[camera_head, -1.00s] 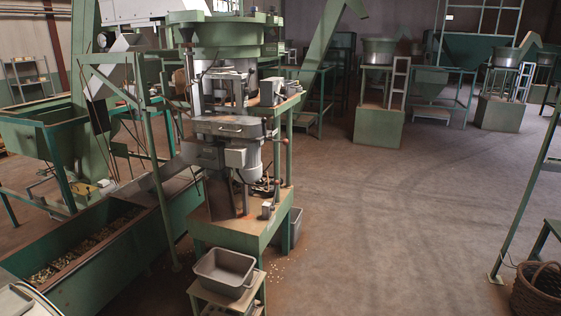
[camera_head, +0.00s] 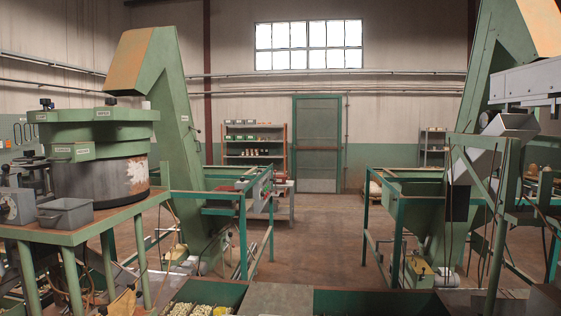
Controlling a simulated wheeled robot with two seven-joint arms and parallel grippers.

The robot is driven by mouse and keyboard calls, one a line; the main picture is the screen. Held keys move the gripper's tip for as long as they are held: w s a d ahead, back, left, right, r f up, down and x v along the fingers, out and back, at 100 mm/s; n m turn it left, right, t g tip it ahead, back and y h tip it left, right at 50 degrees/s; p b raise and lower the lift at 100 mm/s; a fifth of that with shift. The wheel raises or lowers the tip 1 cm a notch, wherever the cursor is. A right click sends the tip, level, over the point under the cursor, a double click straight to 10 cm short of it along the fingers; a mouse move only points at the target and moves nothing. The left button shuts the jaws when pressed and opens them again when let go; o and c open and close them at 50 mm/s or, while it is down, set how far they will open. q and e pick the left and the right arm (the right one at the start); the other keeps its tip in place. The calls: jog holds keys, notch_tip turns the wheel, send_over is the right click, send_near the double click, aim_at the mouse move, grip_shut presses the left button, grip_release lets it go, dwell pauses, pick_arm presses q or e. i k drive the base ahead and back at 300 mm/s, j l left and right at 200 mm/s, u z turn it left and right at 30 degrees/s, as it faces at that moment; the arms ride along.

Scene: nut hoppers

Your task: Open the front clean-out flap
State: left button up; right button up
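I cannot make out a front clean-out flap in the head view. A green hopper on a teal frame (camera_head: 412,188) stands at the right of centre, below a tall green inclined conveyor (camera_head: 478,85). Another conveyor with an orange-tan top (camera_head: 170,110) rises at the left, with a framed green hopper (camera_head: 222,196) beside it. No flap or handle on these hoppers is clear at this distance. Neither of my grippers is in view.
A round drum machine (camera_head: 102,182) and a grey bin (camera_head: 65,214) stand on a green table at left. A green trough (camera_head: 228,292) holding nuts crosses the bottom. Open floor (camera_head: 318,215) leads between the hoppers to a green door (camera_head: 318,145). Shelves (camera_head: 253,145) stand behind.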

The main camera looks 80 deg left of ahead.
aim_at(62, 153)
jog(key=i+u, duration=0.2)
jog(key=u, duration=3.45)
jog(key=i+j+z, duration=0.15)
jog(key=z, duration=0.25)
jog(key=i+j+z, duration=0.1)
jog(key=j+z, duration=0.45)
jog(key=z, duration=0.2)
jog(key=i+j+z, duration=0.1)
jog(key=j+z, duration=0.3)
jog(key=l, duration=0.1)
